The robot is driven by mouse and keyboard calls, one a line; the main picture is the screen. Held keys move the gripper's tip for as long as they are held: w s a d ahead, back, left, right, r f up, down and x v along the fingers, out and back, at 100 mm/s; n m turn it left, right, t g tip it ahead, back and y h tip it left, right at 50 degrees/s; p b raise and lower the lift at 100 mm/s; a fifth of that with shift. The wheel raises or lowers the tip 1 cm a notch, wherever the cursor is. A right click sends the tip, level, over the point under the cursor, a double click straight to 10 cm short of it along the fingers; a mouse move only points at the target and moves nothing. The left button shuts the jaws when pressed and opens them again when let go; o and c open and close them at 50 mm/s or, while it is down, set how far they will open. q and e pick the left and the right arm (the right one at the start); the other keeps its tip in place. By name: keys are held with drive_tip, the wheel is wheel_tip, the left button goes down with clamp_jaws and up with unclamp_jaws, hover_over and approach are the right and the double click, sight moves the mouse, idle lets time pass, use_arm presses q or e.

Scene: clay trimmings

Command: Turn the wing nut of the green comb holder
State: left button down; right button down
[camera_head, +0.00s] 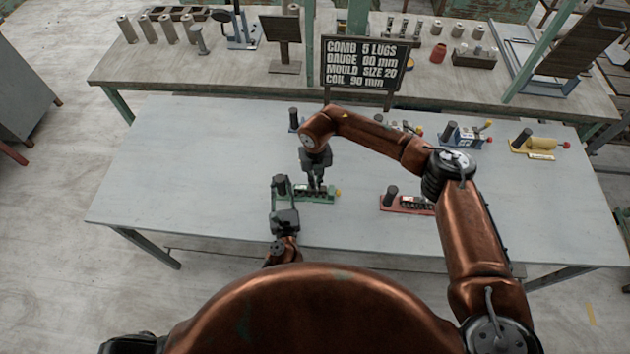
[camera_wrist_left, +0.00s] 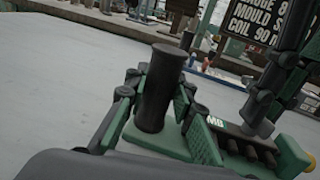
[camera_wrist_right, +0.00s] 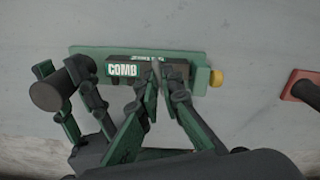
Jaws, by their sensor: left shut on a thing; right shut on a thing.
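The green comb holder (camera_head: 321,199) lies on the grey table in front of me, with a yellow knob (camera_wrist_right: 216,78) at its right end and a white COMB label (camera_wrist_right: 122,71). My left gripper (camera_wrist_left: 158,95) is shut around the holder's dark upright post (camera_wrist_left: 160,85); the post stands upright between its fingers. My right gripper (camera_wrist_right: 163,88) points down onto the holder's top, right of the label. Its fingers are shut on a small part there, taken as the wing nut, which they mostly hide. The comb slots (camera_wrist_left: 245,146) show beside the label in the left wrist view.
A red holder (camera_head: 410,205) lies to the right. Blue (camera_head: 462,135) and yellow (camera_head: 540,145) holders stand farther back, others partly behind my right arm. A dark sign (camera_head: 365,63) reads comb 5 lugs. The table's left side is clear.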

drive_tip(key=shift+w+r+m, duration=0.1)
drive_tip(key=shift+m, duration=0.4)
drive_tip(key=c, duration=2.1)
unclamp_jaws()
wheel_tip(320, 180, up, 12)
use_arm(q)
drive_tip(key=c, duration=1.6)
unclamp_jaws()
